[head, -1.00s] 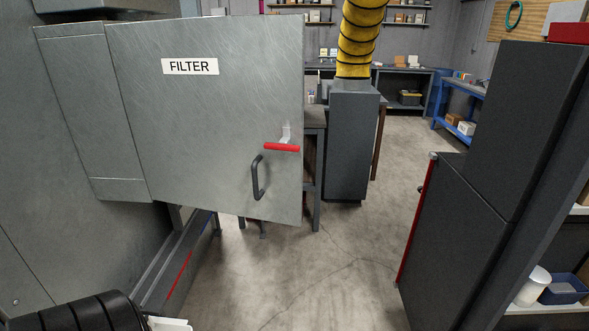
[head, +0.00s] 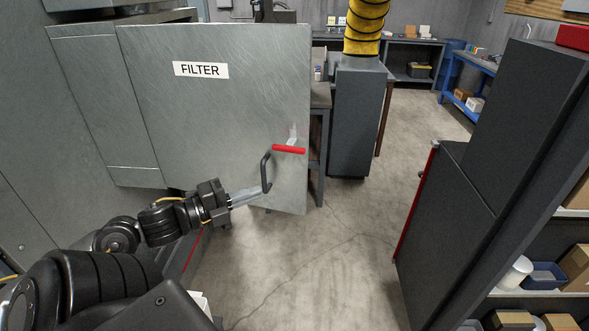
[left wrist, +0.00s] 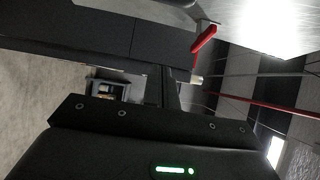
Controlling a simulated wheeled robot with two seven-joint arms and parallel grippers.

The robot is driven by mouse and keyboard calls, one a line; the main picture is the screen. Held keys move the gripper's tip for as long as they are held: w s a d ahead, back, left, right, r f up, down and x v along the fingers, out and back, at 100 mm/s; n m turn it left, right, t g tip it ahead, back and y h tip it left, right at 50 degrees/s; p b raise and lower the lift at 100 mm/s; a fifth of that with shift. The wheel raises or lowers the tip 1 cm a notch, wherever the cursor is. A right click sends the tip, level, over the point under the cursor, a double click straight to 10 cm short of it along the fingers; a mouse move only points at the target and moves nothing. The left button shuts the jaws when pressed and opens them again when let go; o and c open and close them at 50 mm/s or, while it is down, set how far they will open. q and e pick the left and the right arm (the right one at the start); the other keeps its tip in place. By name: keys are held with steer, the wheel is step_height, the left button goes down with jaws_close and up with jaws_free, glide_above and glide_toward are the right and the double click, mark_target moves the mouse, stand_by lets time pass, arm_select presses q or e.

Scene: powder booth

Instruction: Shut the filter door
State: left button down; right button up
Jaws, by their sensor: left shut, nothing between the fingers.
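The filter door (head: 210,110) is a grey metal panel with a FILTER label, standing swung out from the grey cabinet, with floor visible below it. It carries a red-gripped latch lever (head: 289,149) and a dark bar handle (head: 265,172). My left gripper (head: 258,190) is in front of the door's lower part, fingers shut and empty, tips close to the bar handle's lower end. I cannot tell whether they touch. The left wrist view shows the red latch grip (left wrist: 204,40) and a bright metal surface; the fingertips are not clear there. My right gripper is not in view.
A dark cabinet with a red edge (head: 415,205) stands at the right, beside shelves with boxes and a blue bin (head: 543,275). A dark grey unit (head: 358,120) with a yellow hose (head: 366,28) stands behind the door. The floor between is clear.

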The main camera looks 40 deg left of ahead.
mark_target(294, 173)
arm_select(q)
steer(key=p+x, duration=0.1)
steer(key=x, duration=0.3)
steer(key=a+p+x, duration=0.1)
steer(key=p+x, duration=0.1)
steer(key=x, duration=0.2)
steer(key=a+p+x, duration=0.1)
steer(key=x, duration=0.3)
steer(key=shift+w, duration=0.55)
steer(key=shift+w+a+p, duration=0.2)
steer(key=shift+w+p, duration=0.1)
steer(key=shift+d, duration=0.15)
